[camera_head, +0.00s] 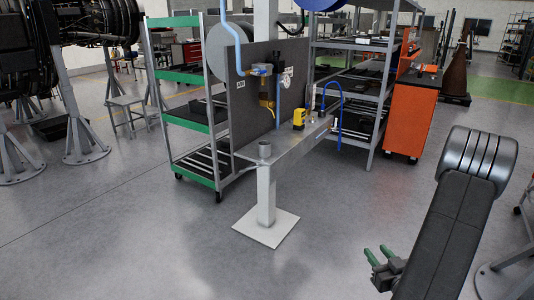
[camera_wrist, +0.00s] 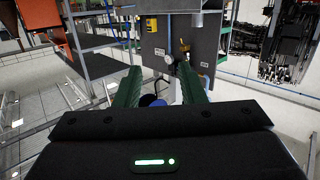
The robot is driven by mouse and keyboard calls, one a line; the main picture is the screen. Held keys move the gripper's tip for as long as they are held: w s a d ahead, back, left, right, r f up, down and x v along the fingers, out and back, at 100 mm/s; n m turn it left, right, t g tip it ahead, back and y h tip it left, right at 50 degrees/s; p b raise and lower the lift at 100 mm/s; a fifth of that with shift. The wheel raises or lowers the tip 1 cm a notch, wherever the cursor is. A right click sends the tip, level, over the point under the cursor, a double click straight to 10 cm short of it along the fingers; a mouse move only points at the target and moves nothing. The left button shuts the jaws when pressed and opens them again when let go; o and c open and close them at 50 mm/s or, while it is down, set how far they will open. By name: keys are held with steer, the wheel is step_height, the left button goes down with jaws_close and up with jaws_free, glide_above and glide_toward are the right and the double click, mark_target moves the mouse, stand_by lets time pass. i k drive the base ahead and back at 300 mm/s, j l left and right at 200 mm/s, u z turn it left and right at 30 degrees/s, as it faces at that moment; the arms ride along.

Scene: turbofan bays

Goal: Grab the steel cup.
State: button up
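The steel cup (camera_head: 265,149) is a small grey cylinder standing upright on the near left end of a narrow grey bench (camera_head: 296,143) in the head view. My gripper (camera_head: 379,253) is at the lower right of that view, well apart from the cup. Its two green fingers point up and left. In the wrist view the fingers of my gripper (camera_wrist: 159,74) stand apart with nothing between them, so it is open.
A green-edged shelf cart (camera_head: 187,118) stands left, an orange cabinet (camera_head: 411,120) right. The floor in front is clear.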

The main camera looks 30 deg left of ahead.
mark_target(265, 150)
steer(key=i+j+z, duration=0.15)
steer(key=j, duration=0.75)
steer(key=i+j+z, duration=0.1)
steer(key=j, duration=0.8)
steer(key=i+j+z, duration=0.15)
steer(key=j, duration=0.8)
steer(key=i+j+z, duration=0.15)
steer(key=j, duration=0.8)
steer(key=k, duration=0.05)
